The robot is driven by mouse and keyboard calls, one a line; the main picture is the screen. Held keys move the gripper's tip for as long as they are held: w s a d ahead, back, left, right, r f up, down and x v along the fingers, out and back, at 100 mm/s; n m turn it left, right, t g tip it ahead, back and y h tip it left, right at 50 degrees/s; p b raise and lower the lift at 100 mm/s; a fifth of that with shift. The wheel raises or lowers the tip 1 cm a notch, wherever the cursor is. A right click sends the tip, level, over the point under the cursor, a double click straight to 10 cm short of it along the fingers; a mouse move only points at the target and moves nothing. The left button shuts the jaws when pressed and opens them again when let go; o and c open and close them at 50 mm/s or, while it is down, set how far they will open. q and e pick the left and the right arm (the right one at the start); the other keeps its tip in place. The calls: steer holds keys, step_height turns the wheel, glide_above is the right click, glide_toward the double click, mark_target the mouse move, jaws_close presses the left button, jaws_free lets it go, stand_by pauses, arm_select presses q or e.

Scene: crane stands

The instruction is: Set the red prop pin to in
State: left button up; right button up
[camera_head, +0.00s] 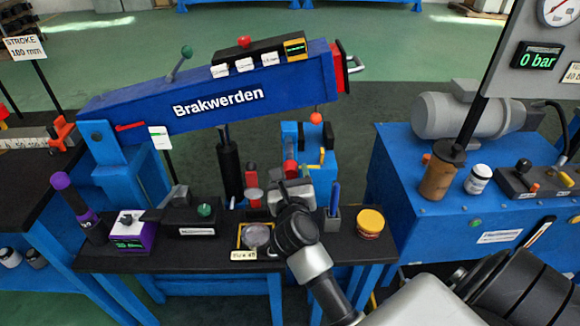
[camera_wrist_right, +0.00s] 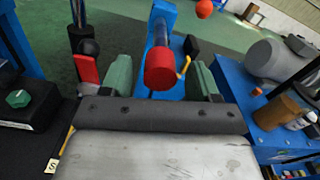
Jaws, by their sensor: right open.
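The red prop pin shows as a round red knob (camera_head: 290,168) on the blue upright post (camera_head: 318,145) under the blue crane arm. In the right wrist view the red knob (camera_wrist_right: 160,68) faces the camera, on a dark shaft running toward the blue post. My right gripper (camera_head: 291,183) is at the near side of the knob. Its two green fingers (camera_wrist_right: 159,78) stand apart, one on each side of the knob in the picture, with visible gaps. I cannot tell how far the fingertips reach along it. My left gripper is not in view.
The blue arm marked Brakwerden (camera_head: 225,105) hangs above. A red handle with a black ball (camera_wrist_right: 87,65) stands left of the fingers. A yellow lever (camera_wrist_right: 184,66) is close right of the knob. A blue-handled tool in a holder (camera_head: 333,210) and yellow tin (camera_head: 370,222) stand on the bench.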

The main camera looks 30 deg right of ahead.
mark_target(288, 138)
steer(key=shift+x, duration=1.3)
jaws_close()
steer(key=p+x, duration=0.1)
steer(key=x, duration=0.7)
steer(key=shift+w+d, duration=0.25)
steer(key=shift+w, duration=0.05)
jaws_free()
